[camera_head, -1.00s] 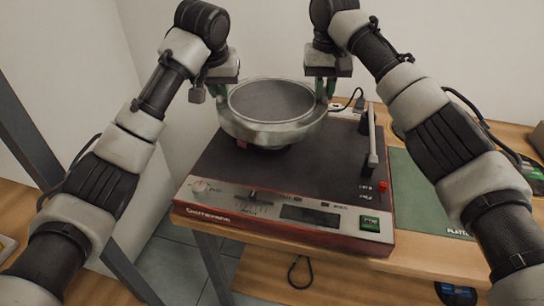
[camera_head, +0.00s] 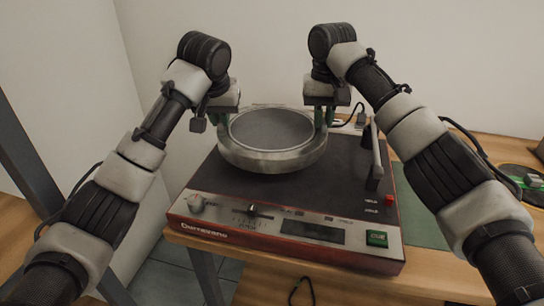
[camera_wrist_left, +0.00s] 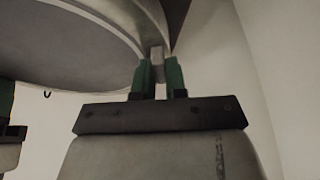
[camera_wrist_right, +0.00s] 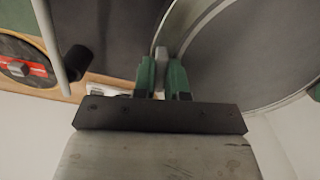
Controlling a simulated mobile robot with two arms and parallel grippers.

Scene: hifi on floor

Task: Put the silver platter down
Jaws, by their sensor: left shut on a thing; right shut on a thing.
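The silver platter (camera_head: 268,157) is a round metal disc with a thick rim and a darker grey top. It is over the left part of the turntable's black deck (camera_head: 220,181). My left gripper (camera_head: 226,114) is shut on the platter's left edge; its green fingers pinch a small piece at the rim in the left wrist view (camera_wrist_left: 160,75). My right gripper (camera_head: 320,114) is shut on the right edge, also seen in the right wrist view (camera_wrist_right: 164,75). The platter looks about level. Whether it touches the deck is hidden beneath it.
A tonearm (camera_head: 374,155) stands right of the platter. A green mat (camera_head: 420,205) lies right of the turntable, and a black disc (camera_head: 520,180) lies at far right. A wall is close behind.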

